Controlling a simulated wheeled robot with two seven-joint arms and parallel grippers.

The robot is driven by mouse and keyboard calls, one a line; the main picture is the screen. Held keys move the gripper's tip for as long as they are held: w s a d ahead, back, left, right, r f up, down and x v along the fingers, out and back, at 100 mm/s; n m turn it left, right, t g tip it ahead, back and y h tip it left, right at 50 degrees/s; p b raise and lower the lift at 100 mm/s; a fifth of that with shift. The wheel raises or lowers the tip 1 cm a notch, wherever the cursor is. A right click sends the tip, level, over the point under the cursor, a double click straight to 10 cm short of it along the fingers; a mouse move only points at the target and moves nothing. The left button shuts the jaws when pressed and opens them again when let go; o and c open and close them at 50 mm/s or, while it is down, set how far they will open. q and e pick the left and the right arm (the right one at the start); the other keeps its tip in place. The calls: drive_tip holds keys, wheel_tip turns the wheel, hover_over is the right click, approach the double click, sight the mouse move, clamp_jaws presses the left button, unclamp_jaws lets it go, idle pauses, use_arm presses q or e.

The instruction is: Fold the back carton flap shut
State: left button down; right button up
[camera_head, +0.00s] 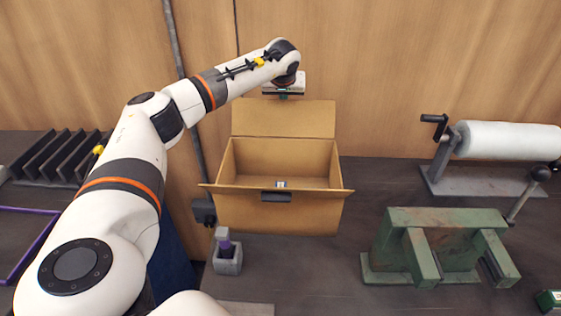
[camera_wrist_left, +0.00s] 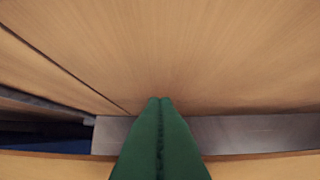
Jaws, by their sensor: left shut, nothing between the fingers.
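An open cardboard carton (camera_head: 275,212) stands on the dark bench in the middle of the head view. Its back flap (camera_head: 283,119) stands up, leaning slightly back, along the far edge. My right gripper is not in view.
A wooden wall (camera_head: 380,70) rises behind the bench. A green metal fixture (camera_head: 440,228) and a white roll on a crank stand (camera_head: 505,140) are at right. A small grey block with a purple part (camera_head: 226,255) stands front left of the carton. A black slotted rack (camera_head: 60,157) is far left.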

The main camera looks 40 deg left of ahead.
sight(283, 106)
use_arm(q)
drive_tip(key=shift+s+d+f, duration=0.1)
drive_tip(key=shift+s+f, duration=0.05)
drive_tip(key=shift+f, duration=0.05)
idle(0.3)
drive_tip(key=shift+s+d, duration=0.95)
drive_tip(key=shift+s, duration=0.2)
drive_tip(key=shift+d+f, duration=0.1)
drive_tip(key=shift+s+d+r, duration=0.3)
drive_tip(key=shift+s+d, duration=0.25)
drive_tip(key=shift+s, duration=0.2)
drive_tip(key=s+d, duration=0.3)
drive_tip(key=shift+s+d, duration=0.1)
drive_tip(key=shift+s, duration=0.3)
wheel_tip(283, 106, up, 8)
drive_tip(key=p, duration=0.7)
